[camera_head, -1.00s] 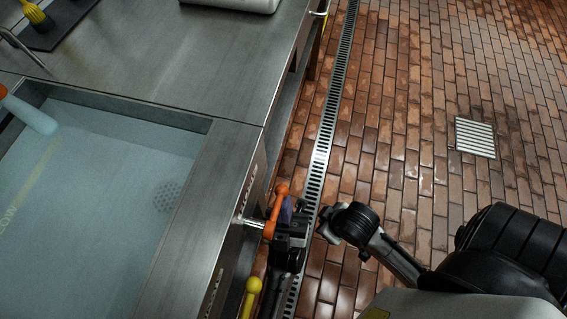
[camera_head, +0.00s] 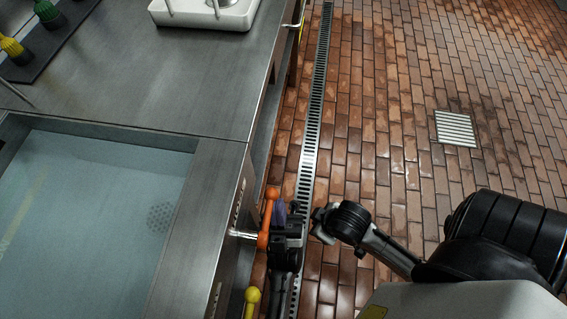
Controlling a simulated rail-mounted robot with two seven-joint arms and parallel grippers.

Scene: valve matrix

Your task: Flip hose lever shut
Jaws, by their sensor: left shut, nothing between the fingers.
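An orange lever (camera_head: 266,222) sits on a metal stem at the front of the steel sink counter, its round knob toward the top of the picture. A purple part (camera_head: 281,212) shows just right of it, partly hidden by my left gripper. A yellow lever (camera_head: 251,297) is lower on the same front. I cannot tell from labels which lever is the hose one. My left gripper (camera_head: 287,228) is shut and empty, close beside the orange lever; I cannot tell whether they touch. My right gripper (camera_head: 321,224) is right of it, over the floor, away from the levers; its jaws are unclear.
The sink (camera_head: 95,220) holds pale water. A white appliance (camera_head: 205,12) and a dark mat with yellow and green brushes (camera_head: 45,12) are on the counter. A drain channel (camera_head: 311,130) runs along the brick floor, which is clear to the right around a floor grate (camera_head: 455,128).

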